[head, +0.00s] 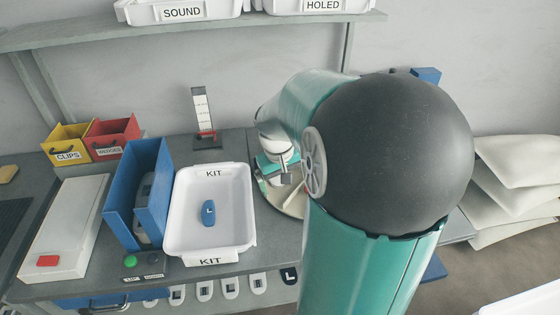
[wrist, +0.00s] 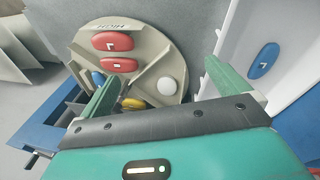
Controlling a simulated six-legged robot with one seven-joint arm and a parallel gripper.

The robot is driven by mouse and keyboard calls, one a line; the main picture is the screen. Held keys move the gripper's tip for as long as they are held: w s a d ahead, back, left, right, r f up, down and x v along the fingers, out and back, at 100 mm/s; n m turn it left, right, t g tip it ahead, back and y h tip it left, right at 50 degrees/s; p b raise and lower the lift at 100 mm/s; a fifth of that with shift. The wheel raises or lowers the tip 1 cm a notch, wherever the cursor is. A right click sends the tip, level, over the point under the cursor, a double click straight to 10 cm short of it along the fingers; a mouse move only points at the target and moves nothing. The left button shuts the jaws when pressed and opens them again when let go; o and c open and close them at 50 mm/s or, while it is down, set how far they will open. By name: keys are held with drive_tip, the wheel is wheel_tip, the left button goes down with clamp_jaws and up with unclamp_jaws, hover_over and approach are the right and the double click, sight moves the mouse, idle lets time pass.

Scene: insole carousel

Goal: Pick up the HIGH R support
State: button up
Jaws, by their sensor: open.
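The round carousel (wrist: 150,42) shows in the wrist view, with a HIGH label upside down at its far edge. Two red supports lie in the HIGH section: a far one (wrist: 113,41) and a nearer one (wrist: 118,65). Their pale letters are too small for me to tell which is R. My gripper (wrist: 162,78) is open and empty, its green fingers spread over the near part of the carousel. Both red supports are beyond the left finger, apart from it. In the head view my arm hides most of the carousel (head: 292,204).
A white KIT tray (head: 178,208) holds a blue support (head: 208,212) marked L; it stands close to the right finger in the wrist view. A yellow support (wrist: 132,103) and a white round knob (wrist: 167,86) are on the carousel. A blue holder (head: 118,205) stands left of the tray.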

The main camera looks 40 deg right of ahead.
drive_tip(key=s+d+r+m+t, duration=0.1)
drive_tip(key=s+d+m+t, duration=0.15)
drive_tip(key=d, duration=1.15)
drive_tip(key=shift+y, duration=0.4)
drive_tip(key=x, duration=0.8)
drive_tip(key=shift+s+f, duration=0.15)
drive_tip(key=shift+s, duration=0.25)
drive_tip(key=shift+x, duration=2.7)
drive_tip(key=shift+s+a, duration=0.1)
drive_tip(key=shift+c, duration=0.2)
drive_tip(key=c, duration=0.6)
